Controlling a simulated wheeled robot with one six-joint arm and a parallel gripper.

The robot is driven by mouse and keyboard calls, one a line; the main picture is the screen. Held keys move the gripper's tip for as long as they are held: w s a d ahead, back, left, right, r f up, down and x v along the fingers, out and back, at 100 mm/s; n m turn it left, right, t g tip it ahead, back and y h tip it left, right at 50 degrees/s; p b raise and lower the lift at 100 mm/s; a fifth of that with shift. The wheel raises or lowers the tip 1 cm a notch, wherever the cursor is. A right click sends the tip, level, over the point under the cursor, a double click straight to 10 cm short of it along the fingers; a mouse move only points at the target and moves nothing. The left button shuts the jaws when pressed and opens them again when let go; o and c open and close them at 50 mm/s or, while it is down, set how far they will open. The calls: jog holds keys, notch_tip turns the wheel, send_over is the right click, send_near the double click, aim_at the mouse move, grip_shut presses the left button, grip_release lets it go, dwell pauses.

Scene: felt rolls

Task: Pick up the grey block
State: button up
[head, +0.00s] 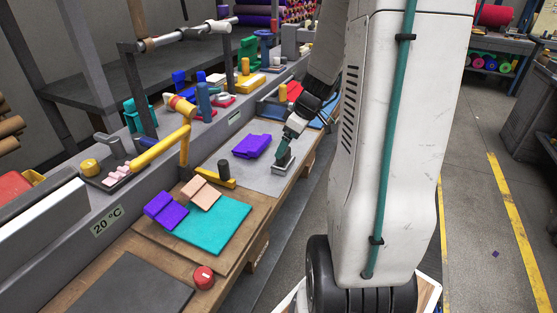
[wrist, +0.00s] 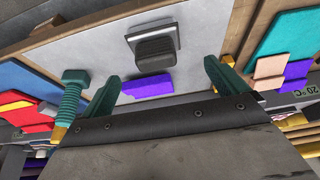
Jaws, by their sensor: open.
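The grey block (wrist: 153,50) is dark and ribbed on a paler squared base, and lies on the light grey board (wrist: 195,30) in the wrist view. In the head view the block (head: 284,161) is at the board's right side, just below my gripper (head: 289,139). My gripper (wrist: 162,72) is open, with its two teal fingers spread wide and nothing between them. In the wrist view the block lies beyond the fingertips, roughly in line with the gap. The fingers and block overlap in the head view, so contact is hard to judge there.
A purple folded felt piece (head: 252,146) lies left of the block. A yellow-and-black tool (head: 216,178) and a teal sheet (head: 212,226) with felt pieces are nearer the front. A long grey ledge (head: 150,180) with tools runs behind the bench.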

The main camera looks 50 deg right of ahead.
aim_at(283, 159)
jog(key=x, duration=0.7)
jog(key=shift+w+d+f, duration=0.1)
jog(key=shift+d+f, duration=0.1)
jog(key=shift+f, duration=0.15)
jog(key=c, duration=1.3)
